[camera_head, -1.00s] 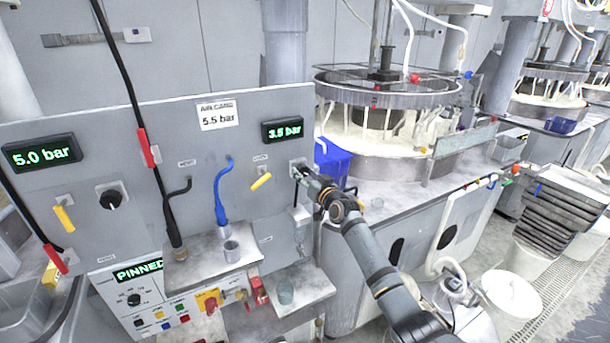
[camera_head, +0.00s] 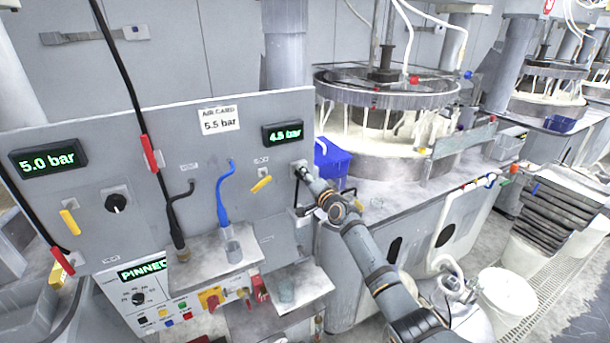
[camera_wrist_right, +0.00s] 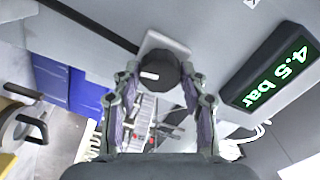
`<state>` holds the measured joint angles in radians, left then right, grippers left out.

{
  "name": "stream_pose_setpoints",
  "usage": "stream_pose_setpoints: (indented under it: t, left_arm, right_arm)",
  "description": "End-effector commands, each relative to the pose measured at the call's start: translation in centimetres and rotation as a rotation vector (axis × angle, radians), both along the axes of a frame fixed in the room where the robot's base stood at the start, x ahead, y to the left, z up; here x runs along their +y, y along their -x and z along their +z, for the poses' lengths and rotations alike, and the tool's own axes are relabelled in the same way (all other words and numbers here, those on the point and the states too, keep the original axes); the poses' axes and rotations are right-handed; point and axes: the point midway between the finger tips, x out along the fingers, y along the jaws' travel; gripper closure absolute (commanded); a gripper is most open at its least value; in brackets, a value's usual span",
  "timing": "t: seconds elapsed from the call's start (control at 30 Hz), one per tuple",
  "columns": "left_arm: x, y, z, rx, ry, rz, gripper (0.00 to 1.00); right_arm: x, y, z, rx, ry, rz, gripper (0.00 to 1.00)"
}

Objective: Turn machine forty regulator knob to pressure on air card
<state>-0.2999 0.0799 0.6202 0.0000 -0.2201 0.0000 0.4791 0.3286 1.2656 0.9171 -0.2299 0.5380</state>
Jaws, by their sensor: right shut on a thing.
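The air card (camera_head: 220,119) on the grey panel reads 5.5 bar. The right-hand display (camera_head: 283,133) reads 4.5 bar; it also shows in the right wrist view (camera_wrist_right: 270,77). The black regulator knob (camera_wrist_right: 171,72) sits on a pale square plate, its white mark pointing left in the wrist view. My right gripper (camera_wrist_right: 168,88) is shut on the knob, one finger on each side. In the head view my right gripper (camera_head: 304,176) reaches the panel's right edge and hides most of the knob. My left gripper is not in view.
A second display (camera_head: 48,159) reads 5.0 bar, with another black knob (camera_head: 116,202) below it. A yellow valve handle (camera_head: 261,184) is left of my gripper. A blue bin (camera_head: 333,163) stands close behind it. Blue and black hoses hang on the panel.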

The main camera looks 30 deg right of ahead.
Motion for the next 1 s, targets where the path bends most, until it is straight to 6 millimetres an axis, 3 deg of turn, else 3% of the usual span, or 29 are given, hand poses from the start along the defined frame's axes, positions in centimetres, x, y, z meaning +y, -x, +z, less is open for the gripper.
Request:
stream_pose_setpoints:
  t: [0.5,1.0]
  left_arm:
    - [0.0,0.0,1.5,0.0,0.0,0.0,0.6]
    - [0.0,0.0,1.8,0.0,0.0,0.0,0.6]
  right_arm:
    - [0.0,0.0,0.0,0.015,-0.413,-0.001,0.88]
    - [0.0,0.0,-0.1,0.021,-0.553,-0.001,0.88]
